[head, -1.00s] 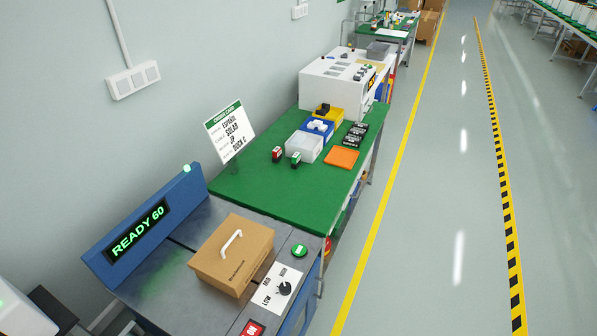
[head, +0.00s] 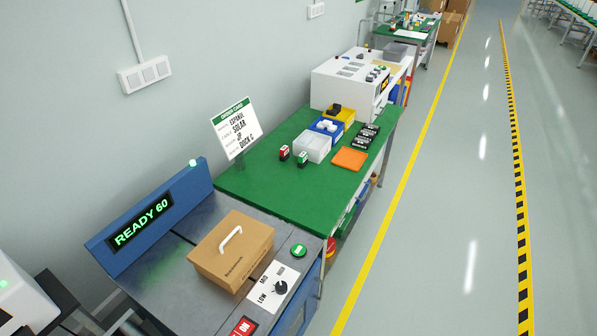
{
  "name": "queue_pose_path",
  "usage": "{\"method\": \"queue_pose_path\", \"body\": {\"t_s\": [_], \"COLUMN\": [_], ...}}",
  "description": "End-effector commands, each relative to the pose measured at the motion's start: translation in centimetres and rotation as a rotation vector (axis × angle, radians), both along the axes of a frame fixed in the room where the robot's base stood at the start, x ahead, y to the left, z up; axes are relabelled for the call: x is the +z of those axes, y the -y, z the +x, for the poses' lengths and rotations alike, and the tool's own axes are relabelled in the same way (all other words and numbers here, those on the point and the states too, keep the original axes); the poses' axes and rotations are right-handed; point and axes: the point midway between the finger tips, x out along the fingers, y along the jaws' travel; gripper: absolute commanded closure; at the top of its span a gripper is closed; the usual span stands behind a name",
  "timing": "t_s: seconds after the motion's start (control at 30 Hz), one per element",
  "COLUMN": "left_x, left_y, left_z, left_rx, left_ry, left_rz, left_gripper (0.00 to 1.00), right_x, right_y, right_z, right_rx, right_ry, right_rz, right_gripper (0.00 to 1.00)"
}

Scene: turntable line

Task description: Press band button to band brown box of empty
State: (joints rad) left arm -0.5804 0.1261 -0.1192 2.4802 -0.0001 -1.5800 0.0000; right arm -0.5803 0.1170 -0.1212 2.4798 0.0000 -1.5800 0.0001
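The closed brown box (head: 232,250) with a white handle on its lid sits on the grey metal top of the banding machine (head: 180,291). The machine's blue display (head: 142,223) reads "READY 60" in green. A round green button (head: 299,250) is on the machine top to the right of the box. In front of it are a black dial (head: 280,287) on a white label with LOW and another marking, and a red switch (head: 243,327) marked ON. No band shows on the box. Neither of my grippers is in view.
A green table (head: 273,193) adjoins behind, with an order card (head: 235,127), white, blue and yellow bins, two small stamps, an orange pad (head: 349,158) and black items. A white machine (head: 349,81) stands beyond. The floor to the right is clear.

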Motion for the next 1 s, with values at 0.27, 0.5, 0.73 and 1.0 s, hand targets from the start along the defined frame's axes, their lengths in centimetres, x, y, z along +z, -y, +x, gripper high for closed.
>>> {"method": "queue_pose_path", "body": {"t_s": [0.27,0.5,0.73,1.0], "left_x": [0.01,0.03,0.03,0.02], "left_y": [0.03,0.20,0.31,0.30], "left_z": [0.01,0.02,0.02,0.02], "left_rx": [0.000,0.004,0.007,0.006], "left_ry": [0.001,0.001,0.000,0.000], "left_rz": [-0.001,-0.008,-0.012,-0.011], "left_gripper": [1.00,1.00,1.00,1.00], "right_x": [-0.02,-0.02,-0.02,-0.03], "right_y": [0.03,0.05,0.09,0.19], "right_z": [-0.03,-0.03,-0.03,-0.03], "right_rx": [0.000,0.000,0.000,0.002], "right_ry": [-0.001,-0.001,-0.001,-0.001], "right_rz": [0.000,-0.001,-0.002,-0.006], "right_gripper": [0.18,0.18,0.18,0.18]}}
